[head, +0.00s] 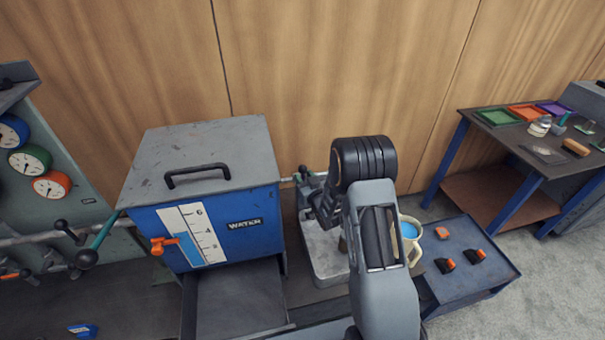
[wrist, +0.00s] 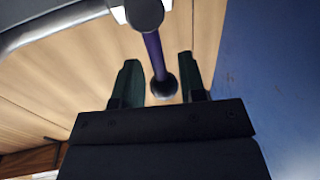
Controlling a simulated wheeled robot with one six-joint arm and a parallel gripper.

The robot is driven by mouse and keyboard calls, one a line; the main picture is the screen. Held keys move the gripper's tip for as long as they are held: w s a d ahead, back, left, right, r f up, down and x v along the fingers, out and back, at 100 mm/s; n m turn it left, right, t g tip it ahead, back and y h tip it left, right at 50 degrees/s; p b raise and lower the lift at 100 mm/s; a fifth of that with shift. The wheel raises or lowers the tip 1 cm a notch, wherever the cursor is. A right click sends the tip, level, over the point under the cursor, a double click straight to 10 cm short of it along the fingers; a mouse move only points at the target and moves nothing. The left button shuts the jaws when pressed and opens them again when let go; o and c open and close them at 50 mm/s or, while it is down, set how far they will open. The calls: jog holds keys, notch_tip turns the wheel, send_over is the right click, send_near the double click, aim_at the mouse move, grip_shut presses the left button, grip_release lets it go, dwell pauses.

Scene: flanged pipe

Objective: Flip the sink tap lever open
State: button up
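In the wrist view, the tap lever (wrist: 154,55) is a thin purple rod with a dark round knob at its end, joined to a grey metal fitting above. My gripper (wrist: 159,62) is open, with its two dark green fingers on either side of the lever. Gaps show between the lever and both fingers, so no grip on it shows. In the head view, my gripper (head: 324,205) is over the grey sink basin (head: 325,262), beside the water box. My arm hides part of the sink there, and the purple lever cannot be made out.
A blue water box (head: 228,235) with a grey lid and orange tap stands close left of the sink. A jug of blue liquid (head: 411,240) stands right of my arm, beside a low blue table (head: 480,285). A wooden wall is behind.

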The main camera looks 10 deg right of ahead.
jog(key=shift+w+a, duration=0.15)
jog(key=shift+w, duration=0.6)
jog(key=shift+c, duration=0.4)
